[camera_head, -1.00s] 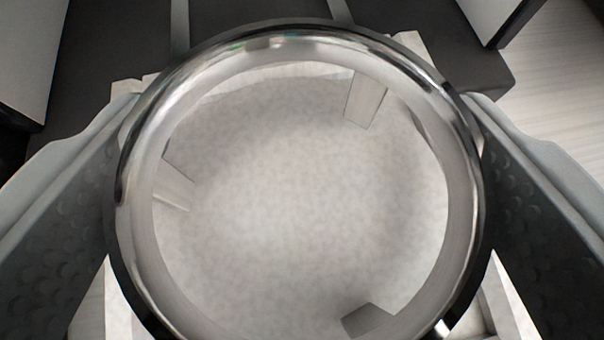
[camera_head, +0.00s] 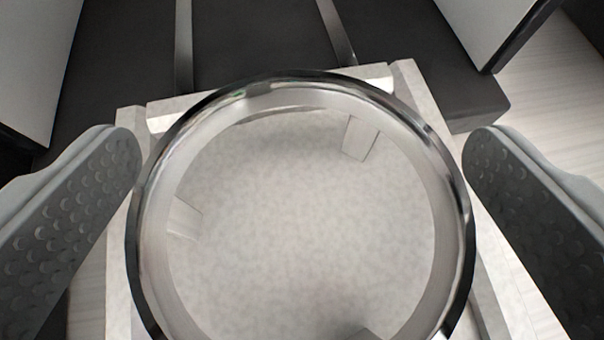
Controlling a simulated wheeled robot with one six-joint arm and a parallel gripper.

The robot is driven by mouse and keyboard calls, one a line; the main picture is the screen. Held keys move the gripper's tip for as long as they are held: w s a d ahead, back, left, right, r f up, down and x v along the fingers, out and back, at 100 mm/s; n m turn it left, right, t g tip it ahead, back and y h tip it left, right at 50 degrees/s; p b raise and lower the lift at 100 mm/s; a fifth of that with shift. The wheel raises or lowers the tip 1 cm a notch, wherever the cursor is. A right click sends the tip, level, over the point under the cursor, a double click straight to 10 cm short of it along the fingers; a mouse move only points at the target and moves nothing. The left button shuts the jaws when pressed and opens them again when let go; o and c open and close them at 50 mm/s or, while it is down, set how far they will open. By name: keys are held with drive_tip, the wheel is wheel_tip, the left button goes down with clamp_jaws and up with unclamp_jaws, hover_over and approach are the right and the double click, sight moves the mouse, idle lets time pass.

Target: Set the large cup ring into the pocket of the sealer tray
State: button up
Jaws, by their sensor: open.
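The large cup ring (camera_head: 455,225) is a shiny metal ring in the middle of the head camera view. It lies over the pale grey sealer tray (camera_head: 420,95), whose back edge and sides show around it. Through the ring I see a mottled grey floor with several small blocks near the ring's inner wall.
Behind the tray is the dark sealer body (camera_head: 260,40) with two metal rails (camera_head: 338,32) running back. Light grey panels (camera_head: 495,25) stand at the back left and back right. A pale wood surface (camera_head: 550,110) is clear at the right.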

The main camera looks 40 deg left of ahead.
drive_tip(key=v, duration=1.2)
drive_tip(key=d+r+m+t+h, duration=0.1)
drive_tip(key=d+r+m+t, duration=0.1)
drive_tip(key=d, duration=1.2)
drive_tip(key=s+d+m+t+h, duration=0.2)
drive_tip(key=s+d, duration=0.2)
drive_tip(key=d, duration=0.5)
drive_tip(key=s+d+f+m+t+h, duration=0.1)
drive_tip(key=s+d, duration=0.4)
drive_tip(key=d, duration=0.5)
drive_tip(key=s+d+m+t+h, duration=0.2)
drive_tip(key=s+d+t+h, duration=0.1)
drive_tip(key=d, duration=0.7)
drive_tip(key=shift+s+f+m+h, duration=0.3)
drive_tip(key=shift+s+m+h, duration=0.1)
drive_tip(key=shift+s, duration=0.45)
drive_tip(key=shift+c, duration=0.2)
